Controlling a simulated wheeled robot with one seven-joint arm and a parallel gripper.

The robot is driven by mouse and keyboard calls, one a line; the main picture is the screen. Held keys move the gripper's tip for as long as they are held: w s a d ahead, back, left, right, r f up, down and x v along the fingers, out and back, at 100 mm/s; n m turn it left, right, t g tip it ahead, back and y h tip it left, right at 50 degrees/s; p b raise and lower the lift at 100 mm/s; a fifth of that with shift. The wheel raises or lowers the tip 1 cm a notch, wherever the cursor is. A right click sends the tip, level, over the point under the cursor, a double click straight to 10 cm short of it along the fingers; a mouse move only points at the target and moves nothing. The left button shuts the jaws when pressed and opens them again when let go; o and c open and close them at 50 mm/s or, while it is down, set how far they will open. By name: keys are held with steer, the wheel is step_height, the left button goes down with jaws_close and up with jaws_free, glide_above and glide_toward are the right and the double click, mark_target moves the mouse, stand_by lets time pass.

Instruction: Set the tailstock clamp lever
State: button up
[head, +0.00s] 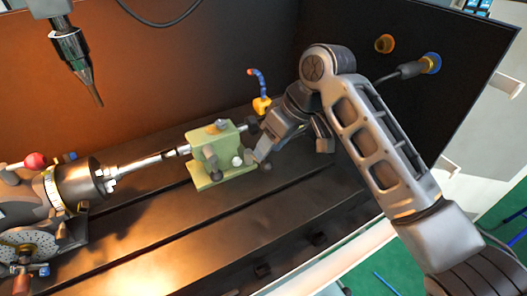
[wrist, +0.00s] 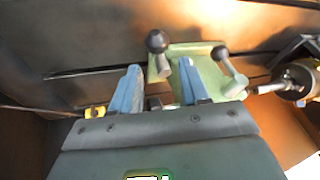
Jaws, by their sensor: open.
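The green tailstock (head: 208,172) stands on the dark slotted table at the middle of the head view. In the wrist view the tailstock (wrist: 210,75) lies beyond my fingers. A lever with a dark knob and a grey handle (wrist: 229,69) shows at its right there. A black ball knob on a short grey stem (wrist: 157,42) stands farther left, ahead of the gap between my fingers. I cannot tell for certain which is the clamp lever. My gripper (wrist: 160,68) is open, with nothing seen between its blue fingers. In the head view my gripper (head: 257,160) is close to the tailstock's right end; contact cannot be told.
The indexing head with its chuck (head: 82,182) stands at the left, and a shaft (head: 142,163) runs from it to the tailstock. A spindle tool (head: 75,52) hangs at upper left. A blue-and-orange hose (head: 258,80) rises behind the tailstock. The table front is clear.

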steer(key=shift+x, duration=2.2)
jaws_close()
